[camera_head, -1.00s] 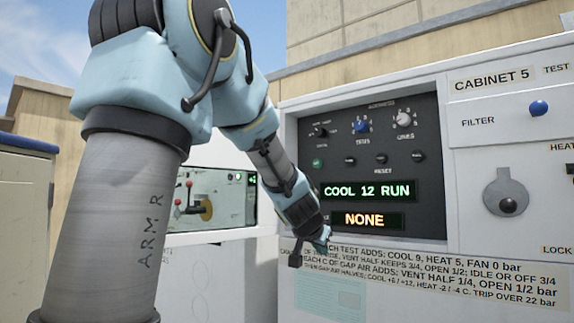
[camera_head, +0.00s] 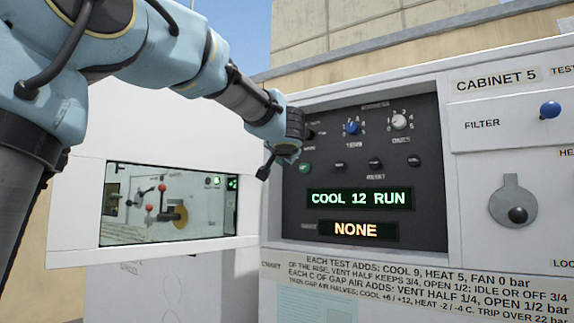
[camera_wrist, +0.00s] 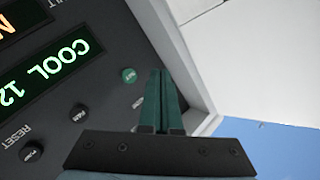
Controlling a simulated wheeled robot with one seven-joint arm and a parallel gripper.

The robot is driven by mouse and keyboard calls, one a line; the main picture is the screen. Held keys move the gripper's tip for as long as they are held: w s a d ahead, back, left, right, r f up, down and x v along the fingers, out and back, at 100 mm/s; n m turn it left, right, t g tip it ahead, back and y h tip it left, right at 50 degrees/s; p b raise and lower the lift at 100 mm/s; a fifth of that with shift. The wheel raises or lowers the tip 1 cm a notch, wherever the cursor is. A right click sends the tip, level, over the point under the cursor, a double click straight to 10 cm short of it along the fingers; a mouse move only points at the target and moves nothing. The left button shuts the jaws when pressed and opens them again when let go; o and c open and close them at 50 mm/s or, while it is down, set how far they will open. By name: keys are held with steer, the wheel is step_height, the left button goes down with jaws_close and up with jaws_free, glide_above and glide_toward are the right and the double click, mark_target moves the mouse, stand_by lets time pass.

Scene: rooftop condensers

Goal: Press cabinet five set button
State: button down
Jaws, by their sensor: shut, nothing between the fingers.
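The cabinet five control panel (camera_head: 362,150) is a dark recessed face in a white cabinet, with the sign CABINET 5 (camera_head: 497,80) at its upper right. A small green button (camera_head: 305,168) sits at the panel's left, above the green display COOL 12 RUN (camera_head: 360,198). In the wrist view the green button (camera_wrist: 128,75) has tiny letters on it that look like SET. My gripper (camera_wrist: 160,72) is shut and empty, its green fingertips close beside the button. I cannot tell whether they touch the panel.
Knobs (camera_head: 352,127) and more small dark buttons (camera_head: 375,162) share the panel. An orange NONE display (camera_head: 355,229) is below. The recess has a raised white frame (camera_wrist: 180,50) close to my fingers.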

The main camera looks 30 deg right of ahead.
mark_target(304, 168)
steer(key=w+d+p, duration=0.2)
steer(key=w+d, duration=0.2)
steer(key=d, duration=0.3)
steer(key=shift+d, duration=0.35)
steer(key=shift+w+d+p, duration=0.15)
steer(key=shift+d+p, duration=0.05)
steer(key=shift+p, duration=0.25)
stand_by(1.8)
steer(key=shift+w+d+f+p, duration=0.15)
steer(key=shift+w+d+p, duration=0.1)
steer(key=shift+p, duration=0.15)
